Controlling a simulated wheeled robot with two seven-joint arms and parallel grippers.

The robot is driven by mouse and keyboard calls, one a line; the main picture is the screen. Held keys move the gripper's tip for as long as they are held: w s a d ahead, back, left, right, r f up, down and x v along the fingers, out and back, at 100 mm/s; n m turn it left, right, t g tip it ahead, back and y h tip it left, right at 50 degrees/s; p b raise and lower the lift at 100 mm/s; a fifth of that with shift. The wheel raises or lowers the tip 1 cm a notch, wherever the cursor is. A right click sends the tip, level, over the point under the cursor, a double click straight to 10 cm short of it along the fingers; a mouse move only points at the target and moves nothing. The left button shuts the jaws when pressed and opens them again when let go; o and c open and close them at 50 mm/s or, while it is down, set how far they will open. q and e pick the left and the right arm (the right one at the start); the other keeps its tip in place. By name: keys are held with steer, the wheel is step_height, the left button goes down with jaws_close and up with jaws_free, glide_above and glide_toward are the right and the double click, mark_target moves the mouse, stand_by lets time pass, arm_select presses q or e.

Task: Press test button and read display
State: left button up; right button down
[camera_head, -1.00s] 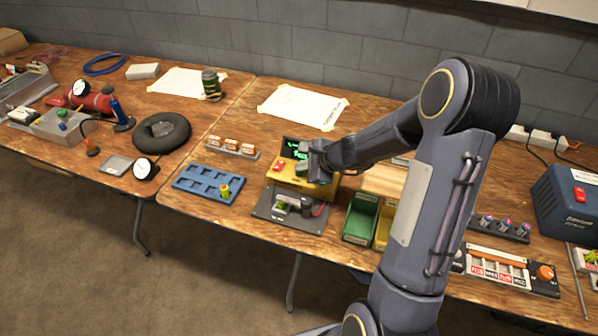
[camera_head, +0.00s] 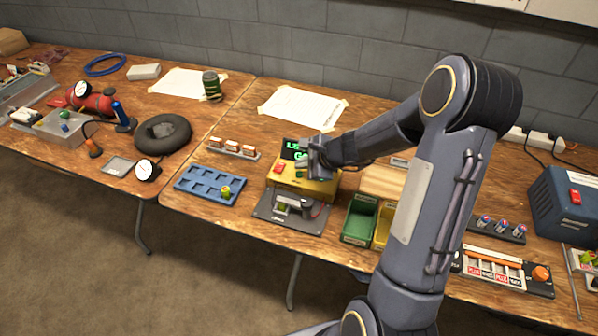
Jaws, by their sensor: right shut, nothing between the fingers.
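The yellow tester (camera_head: 318,188) stands on the bench behind a dark plate. Its dark display (camera_head: 291,148) shows green characters that look like "1.2" above a "G"; the rest is hidden behind my right gripper. A red button (camera_head: 278,168) shows on the tester's left side, and a green part (camera_head: 301,172) shows just below the gripper. My right gripper (camera_head: 311,172) is shut and empty, over the top of the tester. I cannot tell whether its fingertips touch the tester. My left gripper is not in view.
A dark plate with a grey device (camera_head: 292,206) lies in front of the tester. Green (camera_head: 360,220) and yellow (camera_head: 384,226) bins stand to its right. A blue tray (camera_head: 209,184) with one yellow-green cell lies left. A wooden block (camera_head: 384,181) is behind the bins.

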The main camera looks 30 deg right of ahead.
step_height(320, 180, up, 5)
steer(key=p, duration=0.3)
steer(key=shift+f, duration=0.2)
stand_by(0.5)
step_height(320, 180, up, 6)
steer(key=n+y, duration=0.1)
steer(key=n, duration=0.3)
glide_above(302, 178)
steer(key=s+a, duration=0.3)
steer(key=a, duration=0.1)
steer(key=s+a+r+n+y, duration=0.2)
steer(key=s+a+r+n, duration=0.3)
steer(key=s+r+n, duration=0.15)
steer(key=s+a+n+g+h, duration=0.2)
steer(key=s+n, duration=0.8)
steer(key=s, duration=0.8)
steer(key=shift+s+a+f+g+h, duration=0.2)
steer(key=shift+a+f+g+h, duration=0.1)
steer(key=shift+a+g, duration=0.2)
